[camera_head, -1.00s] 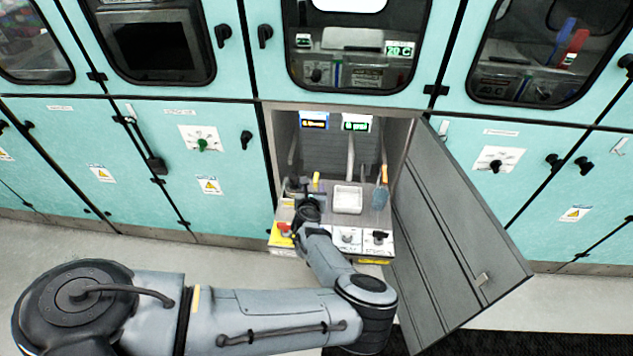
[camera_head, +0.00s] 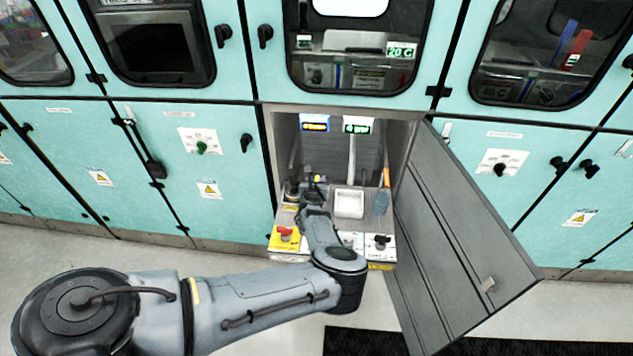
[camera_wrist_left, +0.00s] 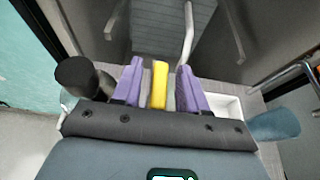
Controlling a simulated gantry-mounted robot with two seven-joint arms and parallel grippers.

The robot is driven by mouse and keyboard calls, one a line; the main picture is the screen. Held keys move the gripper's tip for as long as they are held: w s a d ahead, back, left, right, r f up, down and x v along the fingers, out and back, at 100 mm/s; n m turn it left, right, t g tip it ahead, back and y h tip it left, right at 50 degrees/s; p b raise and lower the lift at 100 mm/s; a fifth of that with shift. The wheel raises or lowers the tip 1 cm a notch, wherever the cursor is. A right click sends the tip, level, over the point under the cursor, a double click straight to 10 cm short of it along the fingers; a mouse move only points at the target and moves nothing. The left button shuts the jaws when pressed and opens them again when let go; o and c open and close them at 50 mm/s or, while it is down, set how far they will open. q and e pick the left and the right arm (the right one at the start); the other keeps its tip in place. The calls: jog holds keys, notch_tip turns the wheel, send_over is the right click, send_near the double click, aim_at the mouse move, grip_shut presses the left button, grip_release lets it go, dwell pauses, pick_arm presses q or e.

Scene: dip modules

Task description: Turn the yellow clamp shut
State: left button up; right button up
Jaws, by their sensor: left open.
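The yellow clamp (camera_wrist_left: 160,84) is an upright yellow handle inside the open compartment. In the left wrist view it stands between the two purple fingers of my left gripper (camera_wrist_left: 158,88). The fingers are apart, with a narrow gap showing on each side of the handle, slightly wider on the right. In the head view my left gripper (camera_head: 314,188) is over the left half of the compartment's shelf, and my wrist hides much of the clamp. The clamp's base is hidden. My right gripper does not show.
A black round knob (camera_wrist_left: 82,75) stands left of the gripper. A white tray (camera_head: 349,204) and a blue tool (camera_head: 382,202) lie to the right. A red knob on a yellow panel (camera_head: 285,235) is at the front left. The open grey door (camera_head: 450,230) bounds the right side.

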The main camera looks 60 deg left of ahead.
pick_arm(q)
grip_shut()
